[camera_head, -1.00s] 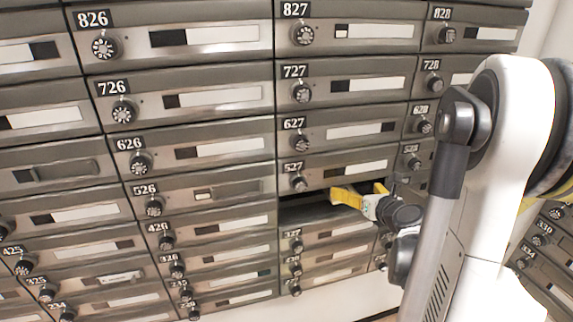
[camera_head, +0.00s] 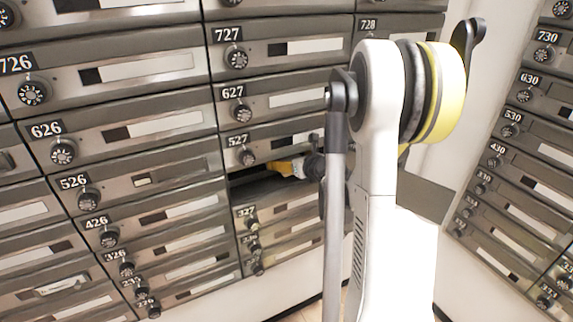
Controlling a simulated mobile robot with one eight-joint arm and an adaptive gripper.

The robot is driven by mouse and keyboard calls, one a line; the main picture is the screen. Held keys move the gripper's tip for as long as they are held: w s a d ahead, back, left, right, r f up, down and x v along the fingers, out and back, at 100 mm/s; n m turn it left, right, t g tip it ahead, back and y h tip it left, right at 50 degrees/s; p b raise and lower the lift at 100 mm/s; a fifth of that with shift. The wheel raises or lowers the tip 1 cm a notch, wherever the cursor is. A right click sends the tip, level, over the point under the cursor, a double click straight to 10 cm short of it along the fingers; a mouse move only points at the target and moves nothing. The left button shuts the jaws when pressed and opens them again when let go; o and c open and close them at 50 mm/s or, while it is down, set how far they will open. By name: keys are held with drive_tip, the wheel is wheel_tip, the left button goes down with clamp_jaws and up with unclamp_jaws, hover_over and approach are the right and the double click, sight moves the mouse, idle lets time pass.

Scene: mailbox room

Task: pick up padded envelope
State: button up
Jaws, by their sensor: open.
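Part of the gripper is hidden behind my own arm link.
Closed metal mailboxes with black dials surround the opening, with box 527 (camera_head: 262,145) above and box 327 (camera_head: 280,208) below. Another bank of mailboxes (camera_head: 515,130) stands at the right. My arm covers the middle right of the view.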

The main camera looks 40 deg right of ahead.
drive_tip(key=shift+w+f, duration=0.1)
drive_tip(key=shift+w, duration=0.1)
drive_tip(key=c, duration=0.9)
drive_tip(key=shift+c, duration=0.2)
drive_tip(key=shift+r+p, duration=0.2)
drive_tip(key=shift+p, duration=0.1)
